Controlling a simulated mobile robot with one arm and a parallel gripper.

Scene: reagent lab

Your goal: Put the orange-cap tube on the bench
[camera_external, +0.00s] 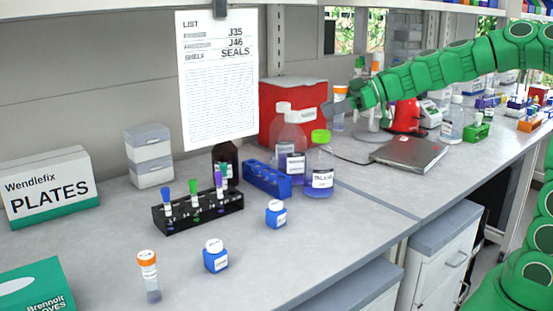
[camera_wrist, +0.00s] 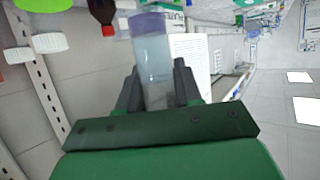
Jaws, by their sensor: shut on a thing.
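An orange-cap tube (camera_external: 148,275) stands upright on the front left of the bench (camera_external: 110,235), apart from my gripper.
A black rack (camera_external: 198,212) holds several coloured-cap tubes. Two blue bottles (camera_external: 216,256) (camera_external: 276,213) stand near the front. A green-cap bottle (camera_external: 320,165), a blue rack (camera_external: 267,179) and a red box (camera_external: 290,100) are behind. Clear bench lies around the orange-cap tube. A laptop (camera_external: 410,153) is at right.

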